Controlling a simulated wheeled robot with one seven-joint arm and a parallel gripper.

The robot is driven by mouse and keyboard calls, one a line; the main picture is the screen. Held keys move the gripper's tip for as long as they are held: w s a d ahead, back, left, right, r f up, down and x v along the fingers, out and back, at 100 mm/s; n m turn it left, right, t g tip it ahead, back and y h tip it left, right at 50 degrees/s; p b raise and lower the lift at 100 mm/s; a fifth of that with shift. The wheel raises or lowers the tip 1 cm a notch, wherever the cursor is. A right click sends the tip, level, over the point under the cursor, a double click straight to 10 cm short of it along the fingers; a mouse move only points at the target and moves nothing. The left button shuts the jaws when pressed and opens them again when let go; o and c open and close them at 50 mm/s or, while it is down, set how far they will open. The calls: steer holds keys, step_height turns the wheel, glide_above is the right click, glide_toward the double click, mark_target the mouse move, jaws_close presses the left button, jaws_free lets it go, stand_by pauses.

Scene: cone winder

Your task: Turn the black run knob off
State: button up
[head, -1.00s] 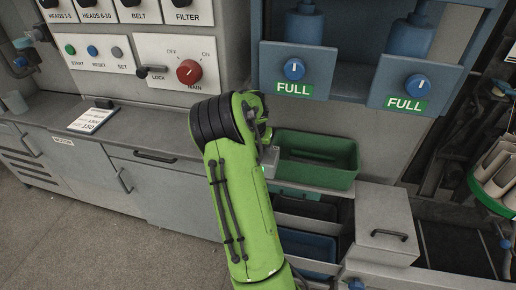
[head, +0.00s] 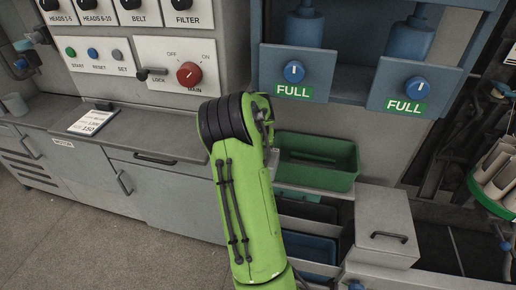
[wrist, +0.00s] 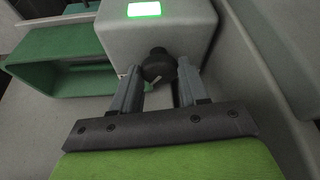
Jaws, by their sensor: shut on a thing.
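The black run knob (wrist: 157,64) sticks out from the front of a grey box (wrist: 190,35) in the wrist view. A lit green indicator (wrist: 144,9) is on the box above it. My gripper (wrist: 161,74) has one finger on each side of the knob and is shut on it. The knob's marking cannot be read. In the head view my green arm hides the knob, the box and my gripper.
A green bin (head: 343,178) stands to the right of my arm and also shows at the left in the wrist view (wrist: 50,80). A red main switch (head: 189,74) is on the wall panel. A grey lidded box (head: 383,222) is lower right.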

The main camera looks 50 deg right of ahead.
steer(key=n+t+y, duration=0.1)
steer(key=n, duration=0.2)
steer(key=shift+s+d, duration=0.1)
steer(key=shift+d, duration=0.05)
steer(key=shift+n+t+y+p, duration=0.45)
steer(key=shift+n+p, duration=0.3)
steer(key=shift+n, duration=1.25)
steer(key=o, duration=1)
steer(key=shift+o, duration=0.2)
steer(key=shift+r, duration=0.1)
steer(key=d+p+v, duration=0.1)
steer(key=p+v, duration=0.1)
steer(key=v, duration=0.3)
steer(key=s+a, duration=0.5)
steer(key=s, duration=0.6)
